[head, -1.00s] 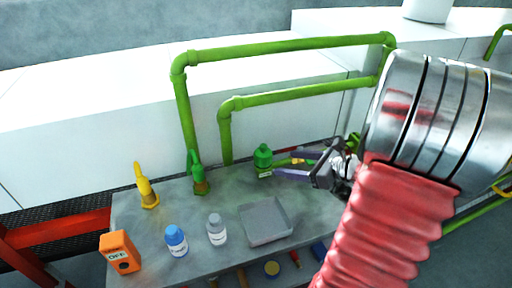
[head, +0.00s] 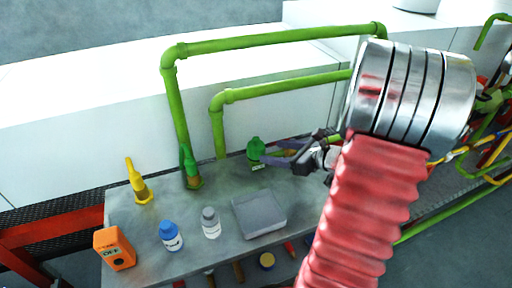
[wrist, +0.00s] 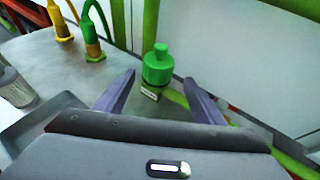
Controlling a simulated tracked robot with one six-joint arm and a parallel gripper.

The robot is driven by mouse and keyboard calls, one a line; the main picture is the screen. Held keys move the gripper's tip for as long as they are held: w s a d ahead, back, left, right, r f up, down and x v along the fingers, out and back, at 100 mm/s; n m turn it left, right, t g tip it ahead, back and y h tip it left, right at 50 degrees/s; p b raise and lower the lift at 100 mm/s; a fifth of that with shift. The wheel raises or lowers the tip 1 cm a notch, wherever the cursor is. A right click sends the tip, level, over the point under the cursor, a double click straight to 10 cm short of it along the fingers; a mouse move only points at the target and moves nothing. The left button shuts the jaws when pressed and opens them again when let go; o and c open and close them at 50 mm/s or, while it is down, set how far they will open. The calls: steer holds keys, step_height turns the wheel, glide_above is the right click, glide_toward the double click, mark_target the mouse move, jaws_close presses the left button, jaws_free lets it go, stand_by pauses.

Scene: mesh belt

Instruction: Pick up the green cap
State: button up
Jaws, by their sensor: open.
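In the head view the capped green bottle (head: 255,152) stands near the table's back edge. My gripper (wrist: 162,84) is open, its two purple fingers on either side of the bottle in the wrist view, with the bottle a little beyond the tips. In the head view my gripper (head: 272,153) points left at the bottle. I cannot tell whether a finger touches it.
A grey tray (head: 258,232), a white bottle with a grey cap (head: 211,226) and a blue-capped bottle (head: 171,238) stand in front. A yellow nozzle (head: 138,184), a green nozzle (head: 190,168) and an orange box (head: 114,250) are left. Green pipes (head: 270,42) rise behind.

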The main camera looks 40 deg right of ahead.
mark_target(262, 150)
steer(key=shift+x, duration=1.7)
steer(key=shift+x, duration=2.6)
steer(key=shift+a, duration=0.2)
steer(key=shift+c, duration=0.3)
steer(key=c, duration=1.1)
steer(key=shift+r, duration=0.15)
step_height(262, 150, up, 10)
steer(key=shift+f, duration=0.1)
